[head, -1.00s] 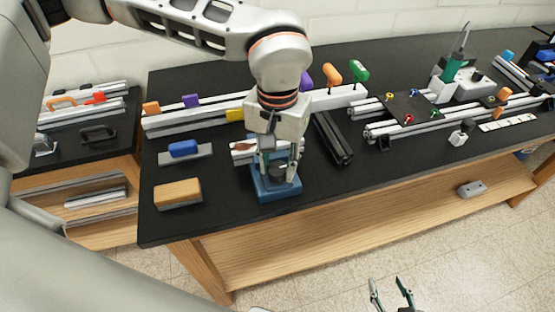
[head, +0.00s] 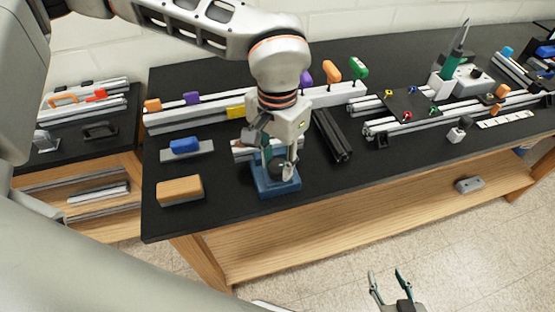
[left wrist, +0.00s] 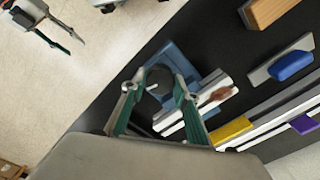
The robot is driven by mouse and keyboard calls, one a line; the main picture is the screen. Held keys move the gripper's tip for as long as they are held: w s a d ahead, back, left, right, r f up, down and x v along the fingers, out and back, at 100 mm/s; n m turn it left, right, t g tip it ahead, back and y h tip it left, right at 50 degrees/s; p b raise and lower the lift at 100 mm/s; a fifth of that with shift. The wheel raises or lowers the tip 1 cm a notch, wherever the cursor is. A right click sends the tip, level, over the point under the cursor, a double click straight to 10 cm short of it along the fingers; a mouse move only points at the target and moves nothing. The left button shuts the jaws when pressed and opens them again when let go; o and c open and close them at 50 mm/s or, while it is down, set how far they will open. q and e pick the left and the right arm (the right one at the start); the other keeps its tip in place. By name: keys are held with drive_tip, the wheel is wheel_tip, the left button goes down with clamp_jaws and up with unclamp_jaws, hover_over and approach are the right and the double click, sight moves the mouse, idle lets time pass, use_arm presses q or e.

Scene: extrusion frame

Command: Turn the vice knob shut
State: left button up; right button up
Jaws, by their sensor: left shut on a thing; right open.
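The blue vice (head: 267,190) stands near the front edge of the black bench in the head view. Its dark round knob (head: 283,170) faces up on top, and it shows in the left wrist view (left wrist: 158,78) with a pale mark on it. My left gripper (head: 277,167) is over the vice from above. In the left wrist view its two green-padded fingers (left wrist: 154,88) straddle the knob, shut on it. My right gripper (head: 391,284) is open and empty, in front of the bench, away from the vice.
A light aluminium profile (head: 245,156) lies at the vice behind the knob. A wooden-topped block (head: 180,189) and a blue-handled piece (head: 184,146) lie to the left. A dark profile (head: 332,136) lies to the right. Bare bench surface lies between them.

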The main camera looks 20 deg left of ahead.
sight(278, 165)
use_arm(q)
drive_tip(key=shift+r, duration=0.1)
drive_tip(key=o, duration=1.1)
wheel_tip(278, 165, up, 12)
